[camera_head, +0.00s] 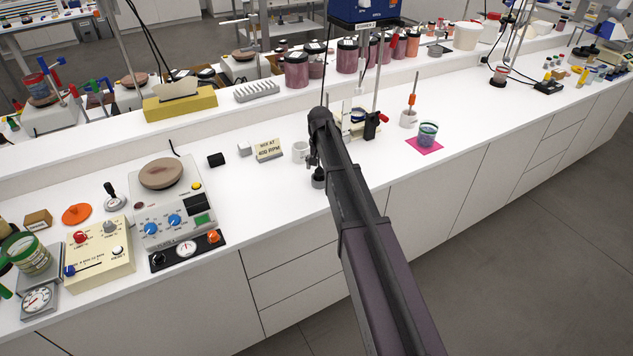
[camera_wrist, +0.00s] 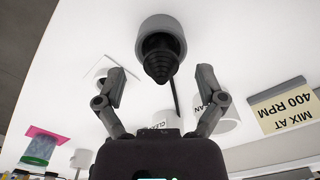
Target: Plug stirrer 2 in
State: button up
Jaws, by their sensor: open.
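Stirrer 2, a blue box labelled as such (camera_head: 365,13), is mounted on a metal pole at the top of the head view, with a black cable hanging from it. A dark ribbed, tapered piece in a grey round body, which looks like a plug, shows in the wrist view (camera_wrist: 160,62). A dark upright piece on the bench, probably the same one, shows in the head view (camera_head: 319,179). My gripper (camera_wrist: 161,76) is open, its fingers on either side of the ribbed piece with gaps. No socket can be made out.
White cups (camera_wrist: 205,115) and a "MIX AT 400 RPM" sign (camera_head: 268,150) stand close by. A glass of liquid on a pink mat (camera_head: 424,150) is to the right, a hotplate (camera_head: 170,215) to the left. The bench front (camera_head: 290,205) has clear room.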

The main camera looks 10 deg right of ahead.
jog(key=shift+f+b, duration=0.85)
jog(key=shift+f, duration=0.3)
jog(key=c, duration=1.2)
